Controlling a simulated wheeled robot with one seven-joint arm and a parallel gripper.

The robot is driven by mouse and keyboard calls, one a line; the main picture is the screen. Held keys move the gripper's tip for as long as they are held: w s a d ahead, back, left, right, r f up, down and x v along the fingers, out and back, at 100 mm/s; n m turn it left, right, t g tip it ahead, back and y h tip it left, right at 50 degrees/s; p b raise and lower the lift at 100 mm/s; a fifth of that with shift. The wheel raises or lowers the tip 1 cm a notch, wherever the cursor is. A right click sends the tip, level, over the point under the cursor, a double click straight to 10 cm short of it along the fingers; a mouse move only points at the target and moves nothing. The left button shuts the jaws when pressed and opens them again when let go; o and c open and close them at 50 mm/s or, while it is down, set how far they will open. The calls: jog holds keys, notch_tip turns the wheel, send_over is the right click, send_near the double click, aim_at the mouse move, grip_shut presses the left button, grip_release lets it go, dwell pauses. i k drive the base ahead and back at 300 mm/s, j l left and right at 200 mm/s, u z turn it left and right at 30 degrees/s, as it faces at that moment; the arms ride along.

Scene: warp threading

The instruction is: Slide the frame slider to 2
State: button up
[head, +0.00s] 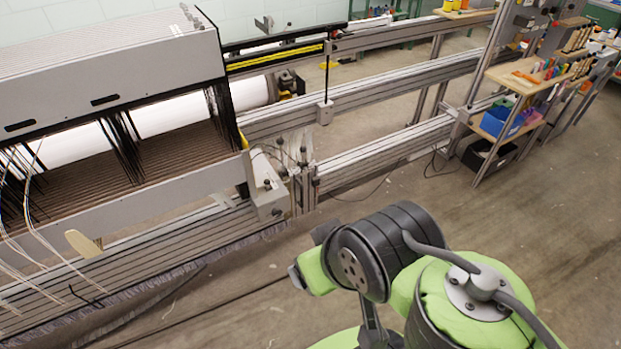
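A small grey block (325,113) with an upright black rod sits on the upper long metal rail (400,92), right of the loom. It may be the frame slider, but I cannot tell for sure. No number or mark 2 is readable. My green and black arm is at the lower right, in front of the loom and apart from the rails. My gripper is not visible; the arm's own links may hide it.
The loom (110,65) with its dark harness frames fills the left. A grey bracket (265,185) juts out at its right end. A shelf cart (520,80) with bins and tools stands at the upper right. The concrete floor (500,235) at the right is clear.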

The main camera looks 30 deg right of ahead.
aim_at(267, 181)
jog(key=z, duration=0.3)
jog(key=u, duration=2.45)
jog(key=z, duration=2.45)
jog(key=i+l+u, duration=0.15)
jog(key=u, duration=0.35)
jog(key=i+l+u, duration=0.25)
jog(key=u, duration=0.2)
jog(key=i+l+u, duration=0.25)
jog(key=u, duration=0.25)
jog(key=i+l+u, duration=0.1)
jog(key=l+u, duration=0.4)
